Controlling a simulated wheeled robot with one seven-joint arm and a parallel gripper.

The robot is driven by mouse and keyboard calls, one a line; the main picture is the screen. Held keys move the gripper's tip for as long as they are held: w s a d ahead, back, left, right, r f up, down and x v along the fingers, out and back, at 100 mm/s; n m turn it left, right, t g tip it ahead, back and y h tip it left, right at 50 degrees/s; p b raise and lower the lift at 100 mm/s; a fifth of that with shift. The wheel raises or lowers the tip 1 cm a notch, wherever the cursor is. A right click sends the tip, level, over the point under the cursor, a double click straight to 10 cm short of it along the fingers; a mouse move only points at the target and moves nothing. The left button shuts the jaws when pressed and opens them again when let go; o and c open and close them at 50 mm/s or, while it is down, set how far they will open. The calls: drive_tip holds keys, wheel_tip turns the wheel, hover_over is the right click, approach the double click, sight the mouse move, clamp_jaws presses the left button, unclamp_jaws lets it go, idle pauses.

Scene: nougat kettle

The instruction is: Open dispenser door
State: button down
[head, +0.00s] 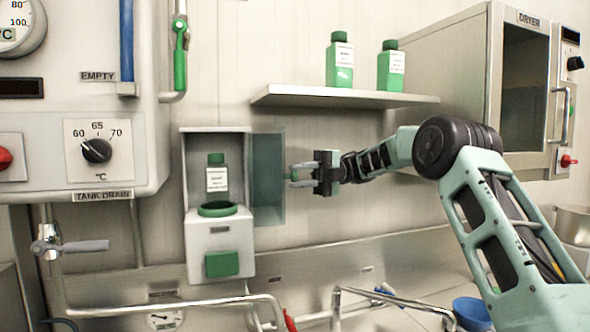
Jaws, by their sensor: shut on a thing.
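The dispenser (217,247) is a pale box on the wall, left of centre. Its glass door (267,178) stands swung out to the right, and the front of the compartment is uncovered. Inside stands a green-capped bottle (216,179) with a white label, above a green ring (217,209). My gripper (295,175) is at the door's right, free edge. Its fingers are shut around a small green part there, which looks like the door's handle. The fingers hide most of it.
A shelf (345,97) with two green bottles (340,62) is above my gripper. A dryer (527,85) stands at right, a tank panel (80,130) at left. Metal rails (170,303) and a blue bowl (472,313) are below. The wall between door and arm is bare.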

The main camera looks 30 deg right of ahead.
drive_tip(key=shift+w+d+n+g+h+p, duration=0.15)
drive_tip(key=shift+w+d+n+g+p, duration=0.3)
drive_tip(key=shift+d+g+p, duration=0.45)
drive_tip(key=shift+w+d+n+g+h+p, duration=0.15)
drive_tip(key=shift+w+d+n+g+p, duration=0.25)
drive_tip(key=shift+p, duration=0.75)
drive_tip(key=shift+s, duration=0.1)
drive_tip(key=c, duration=1.2)
unclamp_jaws()
